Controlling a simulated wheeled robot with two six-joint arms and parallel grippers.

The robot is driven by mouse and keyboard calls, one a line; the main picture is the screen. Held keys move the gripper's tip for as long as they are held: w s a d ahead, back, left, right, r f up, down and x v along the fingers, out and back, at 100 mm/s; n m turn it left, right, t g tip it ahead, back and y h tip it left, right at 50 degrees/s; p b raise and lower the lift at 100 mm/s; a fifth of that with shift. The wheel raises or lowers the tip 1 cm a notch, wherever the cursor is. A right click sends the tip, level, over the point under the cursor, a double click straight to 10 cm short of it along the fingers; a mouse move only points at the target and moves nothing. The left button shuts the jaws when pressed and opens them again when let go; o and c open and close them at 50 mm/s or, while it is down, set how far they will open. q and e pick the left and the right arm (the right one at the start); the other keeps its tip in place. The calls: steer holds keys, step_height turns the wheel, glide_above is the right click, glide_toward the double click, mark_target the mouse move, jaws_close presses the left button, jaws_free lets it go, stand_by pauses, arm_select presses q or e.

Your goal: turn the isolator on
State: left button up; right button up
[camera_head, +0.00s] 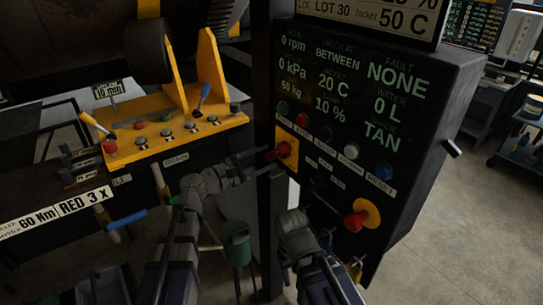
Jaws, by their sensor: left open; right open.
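A red rotary knob on a square yellow plate, which looks like the isolator (285,149), sits on the left edge of the dark control cabinet's front. My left gripper (258,160) is open, its fingers reaching from the left up to the red knob. I cannot tell whether they touch it or are around it. The exact angle of the knob is too small to tell. My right gripper (343,262) is open and empty, low in front of the cabinet, below the red mushroom button on a round yellow base (361,216).
The control cabinet (425,150) has a lit display reading NONE and a row of coloured buttons. A yellow console (175,135) with levers and buttons stands at the left. A dark post rises beside the cabinet. A green can (236,243) hangs below my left gripper. Open floor lies right.

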arm_select(q)
steer(key=v, duration=0.4)
steer(key=shift+s+a, duration=0.2)
steer(key=shift+a, duration=0.1)
steer(key=s+d+f+m+g+y, duration=0.1)
steer(key=s+f+m+g+y, duration=0.3)
steer(key=f, duration=0.3)
steer(key=s+d+f+m+g+y, duration=0.1)
steer(key=s+f+m+g, duration=0.1)
steer(key=s+f+m, duration=0.4)
steer(key=s+a+f+m+g+y, duration=0.4)
steer(key=s+a+f+m+y, duration=0.25)
steer(key=a+f+y, duration=0.45)
steer(key=s+d+r+m+b, duration=0.1)
steer(key=s+d+m, duration=0.2)
steer(key=d, duration=0.7)
steer(key=shift+s+m+g, duration=0.35)
steer(key=shift+s+g, duration=0.05)
steer(key=shift+s, duration=0.8)
